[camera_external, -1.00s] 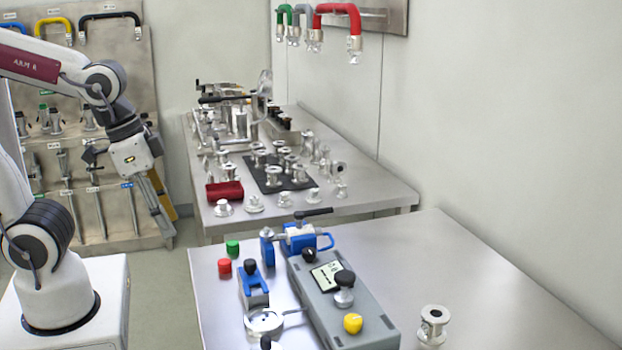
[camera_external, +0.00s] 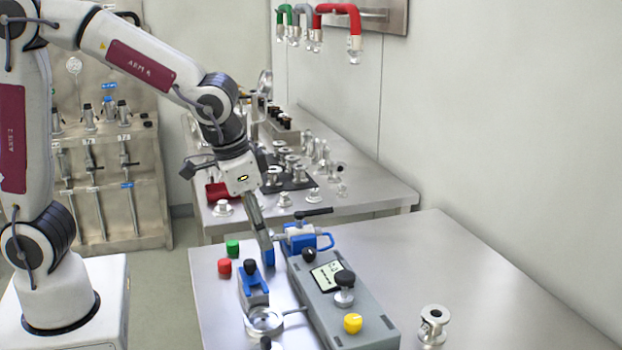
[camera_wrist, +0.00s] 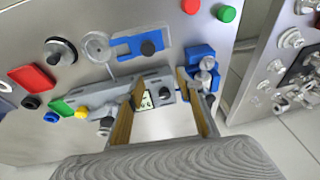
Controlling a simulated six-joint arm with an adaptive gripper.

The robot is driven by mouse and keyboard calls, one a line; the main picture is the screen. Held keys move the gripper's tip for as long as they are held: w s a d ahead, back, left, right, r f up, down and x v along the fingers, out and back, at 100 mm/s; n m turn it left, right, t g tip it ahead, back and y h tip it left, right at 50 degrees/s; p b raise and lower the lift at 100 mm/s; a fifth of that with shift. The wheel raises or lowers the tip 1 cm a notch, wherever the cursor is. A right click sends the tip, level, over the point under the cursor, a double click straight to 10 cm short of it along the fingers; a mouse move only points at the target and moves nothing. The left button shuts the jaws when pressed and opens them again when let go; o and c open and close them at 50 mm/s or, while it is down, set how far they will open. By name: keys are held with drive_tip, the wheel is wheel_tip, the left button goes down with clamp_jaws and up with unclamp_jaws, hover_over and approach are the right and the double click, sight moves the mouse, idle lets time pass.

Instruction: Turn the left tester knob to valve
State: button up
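The grey tester box (camera_external: 325,300) stands on the near table, with a small display (camera_external: 326,276). A black knob (camera_external: 309,255) is at its far end and a yellow knob (camera_external: 353,323) at its near end; a valve with a black top (camera_external: 344,285) stands between them. I cannot read any knob's setting. My gripper (camera_external: 264,238) points down beside the blue clamp at the box's far end. In the wrist view its fingers (camera_wrist: 160,82) are open and empty, with the display (camera_wrist: 145,101) and black knob (camera_wrist: 165,93) seen between them. The yellow knob (camera_wrist: 81,112) is outside the left finger.
A blue clamp (camera_external: 299,238) with a dark handle stands close to my fingers. A blue-and-steel fixture (camera_external: 253,290), red button (camera_external: 224,267) and green button (camera_external: 232,247) are left of the box. A metal flanged piece (camera_external: 433,325) is at right; the table around it is clear.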

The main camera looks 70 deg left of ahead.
drive_tip(key=n+t, duration=0.1)
drive_tip(key=n, duration=0.1)
approach(308, 250)
drive_tip(key=shift+s+f+n+t, duration=0.15)
drive_tip(key=shift+f+n+t, duration=0.15)
drive_tip(key=shift+n, duration=0.1)
drive_tip(key=shift+x, duration=3.85)
clamp_jaws()
